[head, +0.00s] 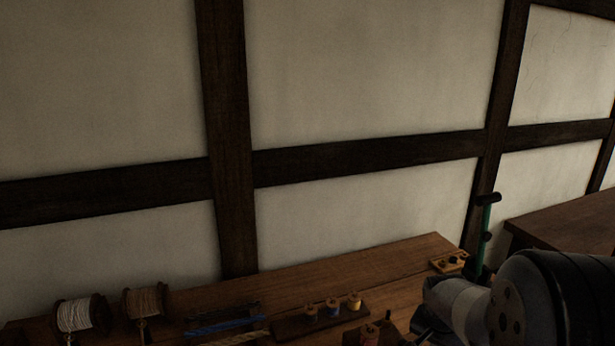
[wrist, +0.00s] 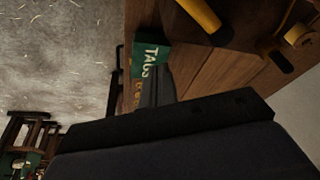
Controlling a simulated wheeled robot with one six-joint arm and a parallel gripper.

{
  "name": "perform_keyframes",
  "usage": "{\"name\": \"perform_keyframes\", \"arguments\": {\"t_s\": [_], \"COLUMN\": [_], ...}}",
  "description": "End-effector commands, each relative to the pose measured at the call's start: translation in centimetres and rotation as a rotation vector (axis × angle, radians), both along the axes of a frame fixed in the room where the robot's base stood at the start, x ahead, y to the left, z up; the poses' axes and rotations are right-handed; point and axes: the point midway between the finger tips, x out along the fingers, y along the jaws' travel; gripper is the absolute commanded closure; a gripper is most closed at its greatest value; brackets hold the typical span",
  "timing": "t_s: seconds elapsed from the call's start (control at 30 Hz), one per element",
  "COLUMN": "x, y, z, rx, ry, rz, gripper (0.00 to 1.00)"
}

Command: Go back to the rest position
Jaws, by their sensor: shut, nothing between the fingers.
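My gripper (wrist: 156,84) shows in the wrist view as a dark body with its fingers together and nothing between them. The fingers point past the edge of a wooden bench (wrist: 195,75), and part of them overlaps a green box marked "TAGS" (wrist: 150,58) in the picture. I cannot tell whether they touch it. In the head view my arm fills the lower right corner, in front of the bench (head: 400,262), and the fingertips are not clear there.
Spools of cord (head: 80,315), blue rope (head: 222,325) and a rack of small bobbins (head: 290,327) lie on the bench. A green upright post (head: 486,235) stands by its right end. A yellow handle (wrist: 200,14) shows in the wrist view. Floor (wrist: 60,50) lies left of the bench.

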Motion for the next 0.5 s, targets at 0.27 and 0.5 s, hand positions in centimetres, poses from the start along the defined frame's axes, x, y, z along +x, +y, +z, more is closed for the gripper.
{"name": "perform_keyframes", "arguments": {"t_s": [0.27,0.5], "x": [0.6,2.6], "y": [-0.7,-1.9], "z": [0.0,0.1], "rx": [-0.020,-0.020], "ry": [-0.017,-0.017], "rz": [0.148,0.146], "gripper": [1.00,1.00]}}
